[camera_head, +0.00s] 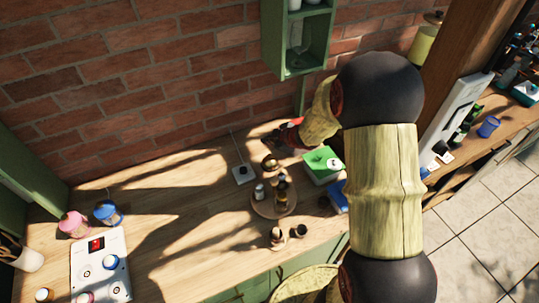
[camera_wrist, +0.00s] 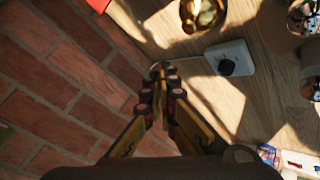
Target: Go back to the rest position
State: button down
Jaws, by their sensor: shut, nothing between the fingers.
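My gripper (camera_wrist: 163,78) shows in the wrist view with its two fingers together and nothing between them. It is over the back of the wooden table (camera_head: 185,225), near the brick wall. In the head view my arm reaches across the right half, and its bent end hides part of the table and wall. A white box with a black knob (camera_wrist: 230,65) lies right of the fingertips in the wrist view; it also shows in the head view (camera_head: 242,174).
A round wooden tray (camera_head: 262,207) holds several small jars. A green box (camera_head: 322,167) stands right of it. A pink jar (camera_head: 73,224), a blue jar (camera_head: 108,214) and a white panel (camera_head: 100,268) are at the left. A green wall shelf (camera_head: 300,40) hangs above.

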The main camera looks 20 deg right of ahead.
dwell(0.4)
jog(key=s+d+f+m+g+h, duration=0.3)
jog(key=s+d+m+h, duration=0.15)
jog(key=s+d, duration=0.35)
jog(key=s+r+m+g, duration=0.2)
jog(key=s+r+m, duration=0.1)
jog(key=s+r, duration=0.3)
jog(key=s+a+r+m+t+y+b, duration=0.1)
jog(key=s+a+r+m+y+b, duration=0.1)
jog(key=s+a+r, duration=1.4)
jog(key=s+a+m+b, duration=0.1)
jog(key=s+a+b, duration=0.1)
jog(key=s+a, duration=0.1)
jog(key=shift+s+a+r+m+t+y, duration=0.2)
jog(key=shift+s+a+m+t+y, duration=0.15)
jog(key=shift+a, duration=0.2)
